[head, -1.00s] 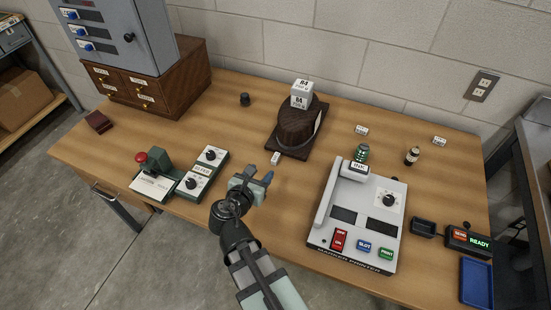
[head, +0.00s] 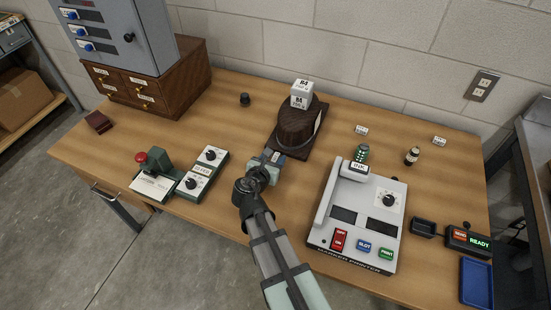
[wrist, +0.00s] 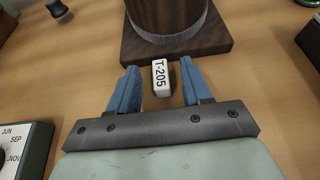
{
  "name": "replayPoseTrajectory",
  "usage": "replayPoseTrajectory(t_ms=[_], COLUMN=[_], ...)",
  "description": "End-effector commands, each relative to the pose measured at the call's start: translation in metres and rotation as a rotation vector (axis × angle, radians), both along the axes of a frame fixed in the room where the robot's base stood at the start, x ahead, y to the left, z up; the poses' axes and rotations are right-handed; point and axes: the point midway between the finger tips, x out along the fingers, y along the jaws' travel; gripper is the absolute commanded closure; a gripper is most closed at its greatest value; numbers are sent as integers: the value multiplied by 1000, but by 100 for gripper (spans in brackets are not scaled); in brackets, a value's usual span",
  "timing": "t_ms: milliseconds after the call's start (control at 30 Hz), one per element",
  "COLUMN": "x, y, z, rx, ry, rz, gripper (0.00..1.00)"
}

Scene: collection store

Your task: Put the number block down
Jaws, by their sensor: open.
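The number block (wrist: 161,78) is a small white block marked T-205. In the wrist view it lies on the wooden table just in front of the dark wooden plinth. My gripper (wrist: 159,72) is open, with one blue finger on each side of the block and a visible gap to each. In the head view my gripper (head: 271,160) is low at the plinth's near corner and largely hides the block.
A round dark wooden stand (head: 295,126) on the plinth bears stacked white blocks (head: 302,94). A grey label machine (head: 343,240) stands to the right. A green-based dial box (head: 202,173) stands to the left. The tabletop (head: 225,120) behind the dial box is mostly clear.

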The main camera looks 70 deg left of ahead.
Motion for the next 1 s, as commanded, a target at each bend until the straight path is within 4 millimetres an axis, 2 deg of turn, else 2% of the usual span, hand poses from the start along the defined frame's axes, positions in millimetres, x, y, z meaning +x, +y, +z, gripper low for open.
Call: replayPoseTrajectory(t_ms=[100,300,800,1000], x=[6,6,6,6], y=[7,7,6,6], z=[-4,-4,-4,-4], rx=[0,0,0,0], ry=[0,0,0,0], rz=[0,1,1,1], gripper=[51,51,98,100])
